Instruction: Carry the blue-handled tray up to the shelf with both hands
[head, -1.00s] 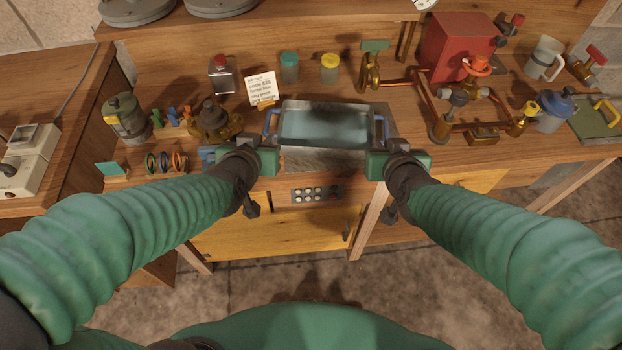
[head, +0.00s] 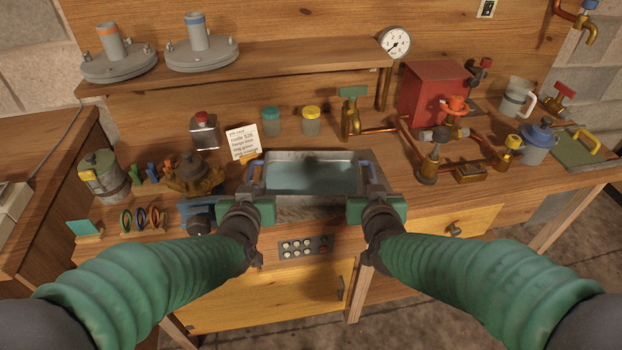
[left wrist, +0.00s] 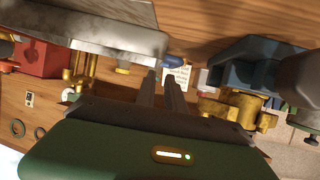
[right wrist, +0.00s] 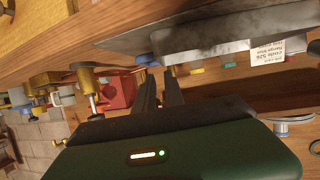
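The tray (head: 313,177) is a grey metal pan with a blue handle at each end. It sits level at the bench's front, above a grey metal surface. My left gripper (left wrist: 160,72) is at the near side of the left handle (head: 257,174); that handle shows just beyond its fingertips in the left wrist view (left wrist: 181,63). My right gripper (right wrist: 160,70) is likewise near the right handle (head: 371,171), seen by its fingertips in the right wrist view (right wrist: 146,60). Both finger pairs show a narrow gap with nothing visible between. The wooden shelf (head: 290,62) runs above the bench.
Two grey flanged lids (head: 201,52) stand on the shelf's left; its right part is clear up to a gauge (head: 394,43). A note card (head: 242,143) and jars (head: 311,121) stand behind the tray. A brass pot (head: 190,175) is left; copper pipework (head: 435,160) is right.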

